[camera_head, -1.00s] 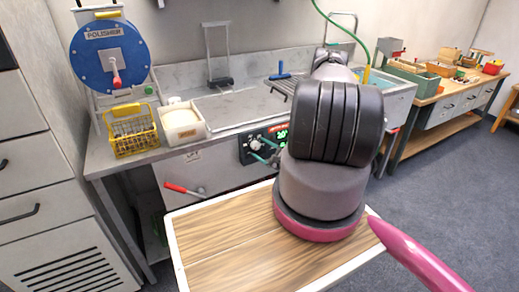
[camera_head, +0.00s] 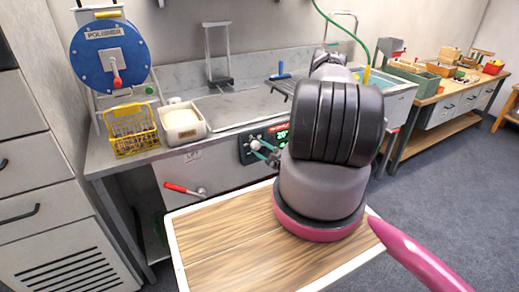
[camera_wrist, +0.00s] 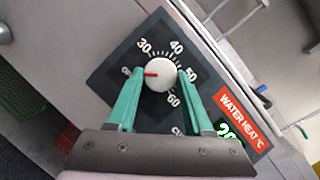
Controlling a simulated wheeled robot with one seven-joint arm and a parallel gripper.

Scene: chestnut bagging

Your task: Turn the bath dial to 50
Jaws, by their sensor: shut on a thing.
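The bath dial (camera_wrist: 160,73) is a round white knob with a red pointer on a dark panel (camera_wrist: 112,83). In the wrist view its pointer aims left, at a partly hidden number below the 30 mark. The marks 30, 40, 50 and 60 run clockwise from upper left to lower right. My gripper (camera_wrist: 156,85) has teal fingers, one on each side of the knob, shut on it.
The panel is on the front of a steel sink counter (camera_head: 215,160). A red-handled lever (camera_head: 183,189) sits at its lower left. A yellow basket (camera_head: 133,130), a white tub (camera_head: 183,123) and a blue polisher (camera_head: 110,54) stand at the left. My arm hides part of the counter.

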